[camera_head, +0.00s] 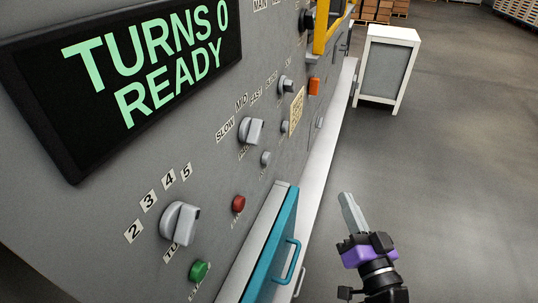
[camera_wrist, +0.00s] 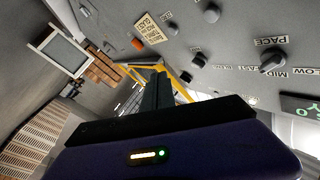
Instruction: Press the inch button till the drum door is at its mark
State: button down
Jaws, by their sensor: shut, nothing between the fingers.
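The grey control panel (camera_head: 190,120) fills the left of the head view. It carries a green button (camera_head: 199,271), a red button (camera_head: 238,203) and a small grey button (camera_head: 265,158). I cannot read which one is the inch button. The display (camera_head: 130,80) reads "TURNS 0 READY". The drum door and its mark are not recognisable in either view. My gripper (camera_head: 347,200) is shut and empty, to the right of the panel and apart from it. It also shows in the wrist view (camera_wrist: 157,78), with the panel beyond it at the upper right.
A teal panel with a handle (camera_head: 272,250) sticks out below the buttons. Grey knobs (camera_head: 180,223) and an orange part (camera_head: 314,86) are on the panel. A yellow frame (camera_head: 328,30) stands at its far end. A white-framed stand (camera_head: 388,68) is on the floor; open floor lies right.

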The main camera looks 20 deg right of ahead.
aim_at(266, 158)
jog(key=w+a+r+y, duration=0.2)
jog(key=w+a+y, duration=0.1)
jog(key=w, duration=0.5)
jog(key=shift+n+y, duration=0.3)
jog(key=shift+y, duration=0.6)
jog(key=shift+p, duration=0.3)
jog(key=w+a+p, duration=0.3)
jog(key=w+a, duration=0.2)
jog(key=a, duration=0.2)
jog(key=shift+a, duration=0.1)
dwell(1.1)
jog(key=shift+w+a, duration=0.3)
